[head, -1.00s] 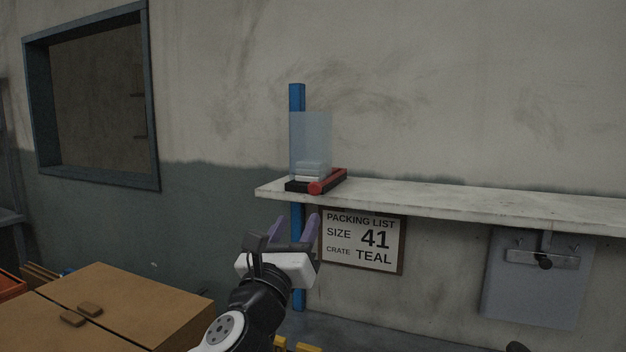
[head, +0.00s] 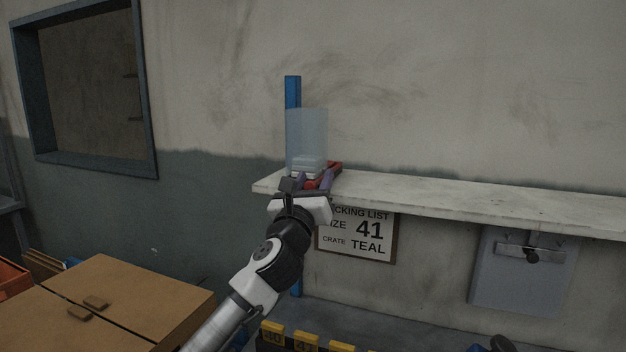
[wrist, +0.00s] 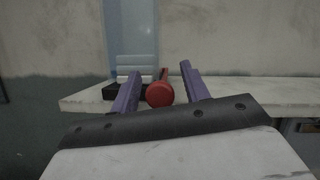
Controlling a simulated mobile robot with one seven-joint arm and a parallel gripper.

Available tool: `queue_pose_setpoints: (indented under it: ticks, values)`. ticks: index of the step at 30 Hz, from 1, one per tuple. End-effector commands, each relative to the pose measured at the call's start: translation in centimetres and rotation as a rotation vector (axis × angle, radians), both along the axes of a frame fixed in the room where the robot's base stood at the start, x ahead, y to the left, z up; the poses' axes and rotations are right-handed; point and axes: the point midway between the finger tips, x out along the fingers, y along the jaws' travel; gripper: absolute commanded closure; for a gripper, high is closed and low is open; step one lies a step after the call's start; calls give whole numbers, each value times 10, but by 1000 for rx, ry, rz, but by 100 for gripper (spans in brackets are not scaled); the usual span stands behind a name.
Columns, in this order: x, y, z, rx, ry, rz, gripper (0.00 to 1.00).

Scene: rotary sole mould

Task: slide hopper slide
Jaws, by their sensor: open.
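The hopper (head: 307,133) is a clear upright box on the shelf, against a blue post, with pale flat pieces stacked at its bottom. Its slide has a red bar (head: 335,168) with a round red end; that red end (wrist: 159,95) faces me in the wrist view. My gripper (head: 313,184) is open, with purple fingers, at the shelf's front edge. In the wrist view the fingers (wrist: 158,82) stand on either side of the red end, with a gap on the right; contact on the left is unclear. My gripper partly hides the hopper's base in the head view.
The pale shelf (head: 450,197) runs to the right and is clear there. Below it hang a packing list sign (head: 368,238) reading 41 and TEAL, and a grey panel (head: 520,275). Cardboard boxes (head: 140,295) stand at lower left; yellow numbered blocks (head: 305,340) are at the bottom.

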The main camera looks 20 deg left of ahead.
Motion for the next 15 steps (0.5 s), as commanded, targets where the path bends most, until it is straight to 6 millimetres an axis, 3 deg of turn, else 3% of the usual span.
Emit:
queue_pose_setpoints:
  ticks: [3, 13, 15]
  values:
    - [0, 0, 0, 0, 0, 0, 55]
    - [0, 0, 0, 0, 0, 0, 99]
    - [0, 0, 0, 0, 0, 0, 100]
